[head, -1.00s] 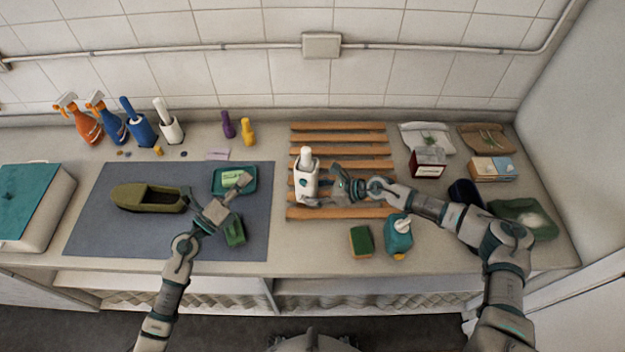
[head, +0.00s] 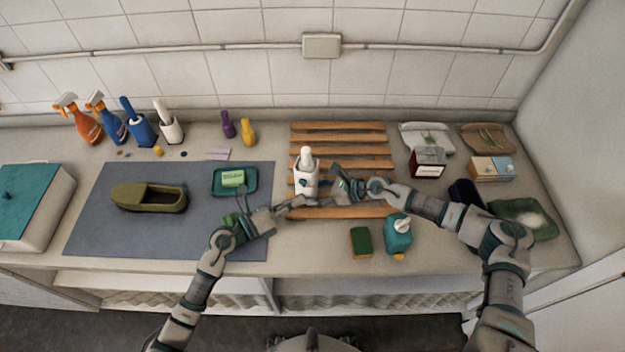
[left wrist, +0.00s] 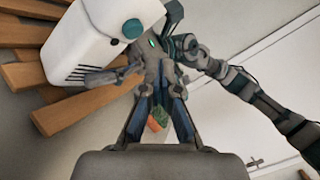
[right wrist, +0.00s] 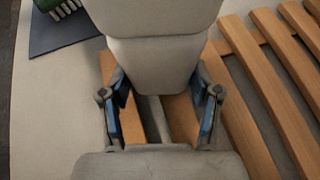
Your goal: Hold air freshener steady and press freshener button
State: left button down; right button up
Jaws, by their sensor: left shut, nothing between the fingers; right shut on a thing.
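The air freshener (head: 305,180), a white body with a round teal button, stands upright on the wooden slats. In the left wrist view the air freshener (left wrist: 75,50) fills the upper left, its teal button (left wrist: 132,28) facing that camera. My right gripper (head: 340,186) is shut on it from the right. In the right wrist view its pale body (right wrist: 155,60) reaches between the fingers (right wrist: 158,115). My left gripper (head: 297,203) is shut and empty, just in front of and below the freshener. Whether it touches the freshener I cannot tell.
The wooden slat rack (head: 340,150) lies under the freshener. A grey mat (head: 100,225) on the left carries a green shoe (head: 148,197) and a teal tray (head: 250,190).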

pick_arm(q)
jog(key=shift+w+d, duration=0.15)
jog(key=shift+w, duration=0.5)
jog(key=shift+w+d, duration=0.15)
jog(key=shift+w, duration=0.45)
pick_arm(e)
jog(key=shift+f, duration=0.1)
pick_arm(q)
jog(key=shift+w, duration=0.1)
jog(key=shift+w+d+r, duration=0.1)
jog(key=shift+w, duration=0.2)
dwell(0.3)
jog(key=shift+s, duration=0.45)
jog(key=s+a, duration=0.1)
jog(key=s, duration=0.4)
jog(key=shift+s+a, duration=0.35)
jog(key=shift+s, duration=0.05)
